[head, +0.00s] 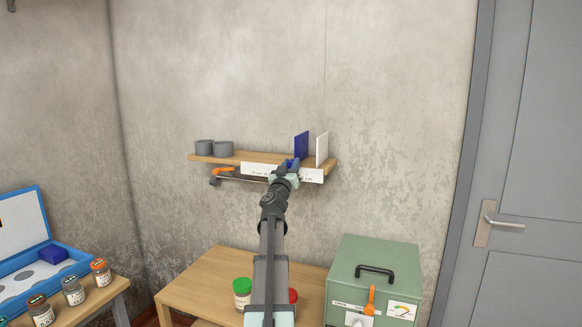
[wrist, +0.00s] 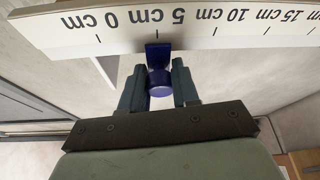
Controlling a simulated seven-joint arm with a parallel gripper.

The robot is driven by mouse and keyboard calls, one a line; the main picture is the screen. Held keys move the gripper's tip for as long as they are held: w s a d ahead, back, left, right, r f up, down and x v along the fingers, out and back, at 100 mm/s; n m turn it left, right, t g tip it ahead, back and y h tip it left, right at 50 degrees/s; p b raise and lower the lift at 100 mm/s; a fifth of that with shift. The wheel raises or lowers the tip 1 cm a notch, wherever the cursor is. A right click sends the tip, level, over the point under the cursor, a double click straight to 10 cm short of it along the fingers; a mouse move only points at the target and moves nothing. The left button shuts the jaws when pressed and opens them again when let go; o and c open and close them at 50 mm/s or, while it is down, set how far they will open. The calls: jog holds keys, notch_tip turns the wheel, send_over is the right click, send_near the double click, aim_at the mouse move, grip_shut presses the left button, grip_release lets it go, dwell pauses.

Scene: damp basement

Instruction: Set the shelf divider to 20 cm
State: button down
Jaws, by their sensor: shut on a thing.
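The blue shelf divider (head: 301,147) stands upright on the wooden shelf (head: 246,156), a little left of a white upright panel (head: 322,149). Its blue knob (wrist: 159,83) and tab show in the wrist view, the tab in front of the white scale strip (wrist: 228,32). The strip appears upside down there, with marks from 0 cm to about 15 cm. The tab lines up with about the 5 cm mark. My gripper (wrist: 159,88) is shut on the knob, one finger on each side. In the head view my arm hides part of the strip.
The shelf between cups and divider looks clear.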

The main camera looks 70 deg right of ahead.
jog(key=w, duration=1.5)
jog(key=shift+w, duration=0.25)
jog(key=c, duration=0.8)
grip_release()
jog(key=shift+c, duration=0.2)
jog(key=shift+a, duration=0.1)
jog(key=w+v, duration=0.1)
jog(key=v, duration=1.2)
jog(key=shift+s+a, duration=0.3)
jog(key=shift+s, duration=0.15)
jog(key=shift+f, duration=0.15)
